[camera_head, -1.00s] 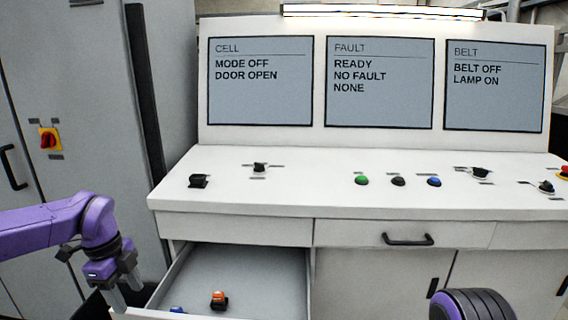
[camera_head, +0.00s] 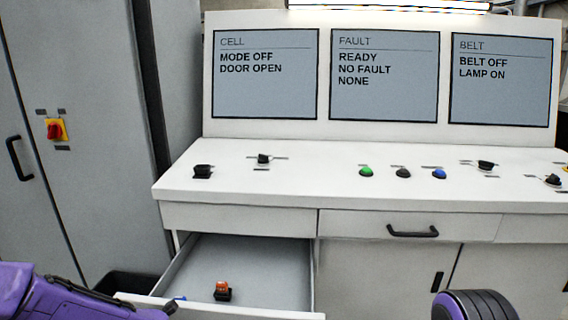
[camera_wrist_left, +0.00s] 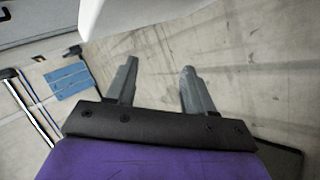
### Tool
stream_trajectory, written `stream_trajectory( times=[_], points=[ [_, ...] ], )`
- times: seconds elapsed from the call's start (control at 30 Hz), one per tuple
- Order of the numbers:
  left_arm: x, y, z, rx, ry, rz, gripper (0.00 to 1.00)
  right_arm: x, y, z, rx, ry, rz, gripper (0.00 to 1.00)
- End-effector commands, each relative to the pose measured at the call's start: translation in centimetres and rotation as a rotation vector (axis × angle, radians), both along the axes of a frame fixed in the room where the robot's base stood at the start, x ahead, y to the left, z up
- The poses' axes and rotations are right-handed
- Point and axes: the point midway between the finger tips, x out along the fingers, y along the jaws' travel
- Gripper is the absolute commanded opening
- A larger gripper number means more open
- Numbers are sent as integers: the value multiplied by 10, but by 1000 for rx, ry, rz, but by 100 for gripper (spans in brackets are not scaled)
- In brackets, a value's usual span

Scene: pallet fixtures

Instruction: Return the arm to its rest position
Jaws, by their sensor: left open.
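A purple, rounded part of my own body shows at the bottom right of the head view. My right gripper is not seen in either view.
The white console (camera_head: 400,190) has an open drawer (camera_head: 265,265) at its left, near my left arm. An orange-topped switch (camera_head: 222,290) lies in it. A grey cabinet (camera_head: 85,130) stands at the left. In the wrist view, a blue slatted thing (camera_wrist_left: 68,81) lies on the floor.

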Motion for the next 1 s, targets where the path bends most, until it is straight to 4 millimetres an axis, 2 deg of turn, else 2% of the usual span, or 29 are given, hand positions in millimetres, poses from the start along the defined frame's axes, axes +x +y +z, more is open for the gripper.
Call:
stream_trajectory(
  times=[0.03,0.1,0.17,0.2,0.27,0.3,0.4,0.5,0.6,1.0],
  points=[
    [-23,-14,-54,125,158,-257,53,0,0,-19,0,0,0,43],
    [-54,-35,-105,255,340,-594,53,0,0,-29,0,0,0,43],
    [-88,-52,-144,322,476,-839,53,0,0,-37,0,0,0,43],
    [-114,-62,-168,349,556,-985,53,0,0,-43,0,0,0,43],
    [-155,-74,-199,363,661,-1170,53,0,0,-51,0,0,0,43],
    [-182,-80,-216,358,719,-1268,53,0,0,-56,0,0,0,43],
    [-240,-83,-247,326,845,-1414,53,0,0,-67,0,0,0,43],
    [-275,-80,-266,305,935,-1464,53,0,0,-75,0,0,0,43],
    [-289,-79,-273,287,963,-1479,53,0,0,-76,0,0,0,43],
    [-289,-79,-272,284,961,-1473,53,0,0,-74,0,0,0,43]
  ],
)
